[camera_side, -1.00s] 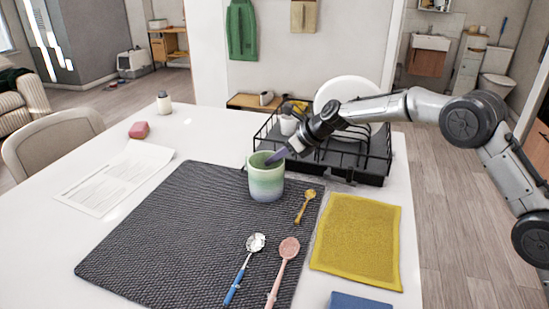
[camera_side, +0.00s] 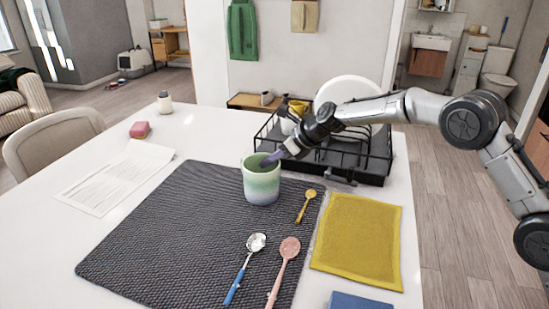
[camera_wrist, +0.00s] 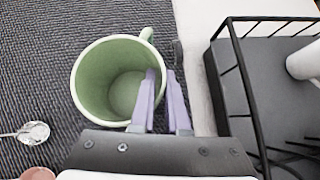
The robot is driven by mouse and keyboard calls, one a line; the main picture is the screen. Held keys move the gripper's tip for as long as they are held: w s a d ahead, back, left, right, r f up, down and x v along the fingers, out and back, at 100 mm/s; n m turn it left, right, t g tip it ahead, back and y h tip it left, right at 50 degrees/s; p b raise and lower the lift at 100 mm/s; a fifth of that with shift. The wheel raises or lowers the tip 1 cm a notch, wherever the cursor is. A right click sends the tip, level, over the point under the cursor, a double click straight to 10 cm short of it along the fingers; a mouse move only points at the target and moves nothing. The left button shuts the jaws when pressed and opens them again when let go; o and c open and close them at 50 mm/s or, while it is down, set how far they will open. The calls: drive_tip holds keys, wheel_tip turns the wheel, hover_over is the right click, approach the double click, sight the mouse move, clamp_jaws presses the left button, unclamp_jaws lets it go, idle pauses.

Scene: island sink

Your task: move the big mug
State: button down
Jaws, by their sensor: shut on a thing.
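The big mug (camera_side: 262,182), green at the rim fading to white and blue-grey below, stands upright at the right back part of the dark mat. My gripper (camera_side: 268,160) reaches in from the right. It is shut on the mug's wall, with one purple finger inside the mug and the other outside, as the wrist view shows (camera_wrist: 165,92). Whether the mug's base touches the mat cannot be told.
A black dish rack (camera_side: 375,165) with a white plate (camera_side: 347,95) and cups stands behind to the right. A yellow cloth (camera_side: 357,240) and several spoons lie in front. The dark mat (camera_side: 165,235) is clear at left; a paper (camera_side: 115,180) lies beyond it.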

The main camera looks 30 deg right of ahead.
drive_tip(key=shift+s+a+f, duration=0.1)
drive_tip(key=shift+s+a, duration=0.75)
drive_tip(key=shift+a, duration=1.65)
drive_tip(key=shift+s+a+f, duration=0.1)
drive_tip(key=shift+s+a, duration=0.75)
drive_tip(key=shift+a, duration=1.6)
drive_tip(key=shift+s+a+f, duration=0.1)
drive_tip(key=shift+s+a, duration=0.75)
drive_tip(key=shift+a, duration=1.65)
drive_tip(key=c, duration=0.8)
unclamp_jaws()
drive_tip(key=shift+c, duration=0.2)
drive_tip(key=shift+r, duration=0.15)
drive_tip(key=shift+r, duration=0.1)
drive_tip(key=shift+d+r, duration=0.1)
drive_tip(key=shift+r, duration=0.05)
drive_tip(key=v, duration=1.3)
drive_tip(key=shift+s, duration=0.1)
drive_tip(key=shift+d, duration=0.1)
